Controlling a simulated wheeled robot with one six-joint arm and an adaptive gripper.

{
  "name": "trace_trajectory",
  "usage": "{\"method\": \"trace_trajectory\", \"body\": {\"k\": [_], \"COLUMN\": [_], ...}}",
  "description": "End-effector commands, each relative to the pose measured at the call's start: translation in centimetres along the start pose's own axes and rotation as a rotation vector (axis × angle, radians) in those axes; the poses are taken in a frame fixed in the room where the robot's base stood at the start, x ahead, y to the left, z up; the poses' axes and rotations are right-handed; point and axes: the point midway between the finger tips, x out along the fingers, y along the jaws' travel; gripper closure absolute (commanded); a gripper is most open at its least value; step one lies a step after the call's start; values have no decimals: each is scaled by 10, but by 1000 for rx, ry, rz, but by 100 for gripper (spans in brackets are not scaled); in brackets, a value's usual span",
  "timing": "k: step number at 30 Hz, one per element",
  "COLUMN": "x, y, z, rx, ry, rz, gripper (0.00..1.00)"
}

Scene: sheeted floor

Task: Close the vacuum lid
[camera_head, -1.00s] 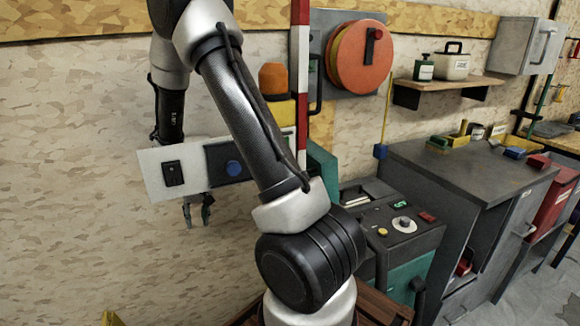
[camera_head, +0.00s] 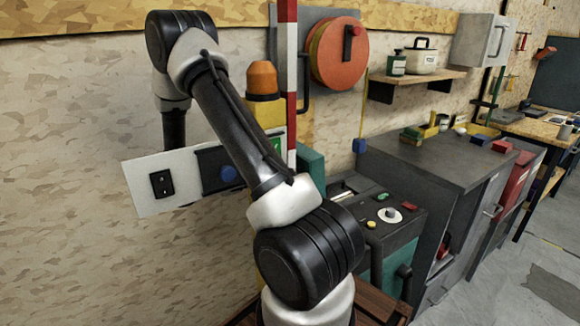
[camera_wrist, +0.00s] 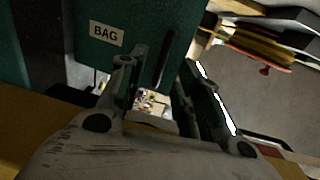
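A teal machine (camera_head: 397,268) with a dark control top (camera_head: 355,205) stands right of my arm in the head view. A teal upright part (camera_head: 311,165) shows behind my arm; I cannot tell whether it is the vacuum lid. In the wrist view, a dark teal panel (camera_wrist: 85,62) with a "BAG" label and a dark slot or handle (camera_wrist: 167,58) lies just beyond my gripper (camera_wrist: 162,82). The fingers are apart, with nothing visible between them. I cannot tell whether they touch the panel. In the head view my gripper is hidden.
A white switch panel (camera_head: 147,185) and an orange-capped yellow post (camera_head: 263,80) stand by my arm. A red-white pole (camera_head: 291,100) rises beside them. A grey cabinet (camera_head: 430,165) stands right. An orange reel (camera_head: 337,52) and a shelf (camera_head: 415,83) are on the wall. Open floor (camera_head: 540,240) lies far right.

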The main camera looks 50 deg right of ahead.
Motion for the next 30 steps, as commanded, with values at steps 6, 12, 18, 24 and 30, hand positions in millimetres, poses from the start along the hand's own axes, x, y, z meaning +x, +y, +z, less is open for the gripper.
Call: {"method": "trace_trajectory", "body": {"k": [6,12,18,24,30], "x": [24,57,76,78,78], "y": [-4,-4,-4,-4,-4], "z": [-4,-5,-4,-4,-4], "rx": [9,8,8,7,7], "ry": [23,21,18,16,16], "rz": [-15,-14,-14,-14,-13], "gripper": [66,66,66,66,88]}}
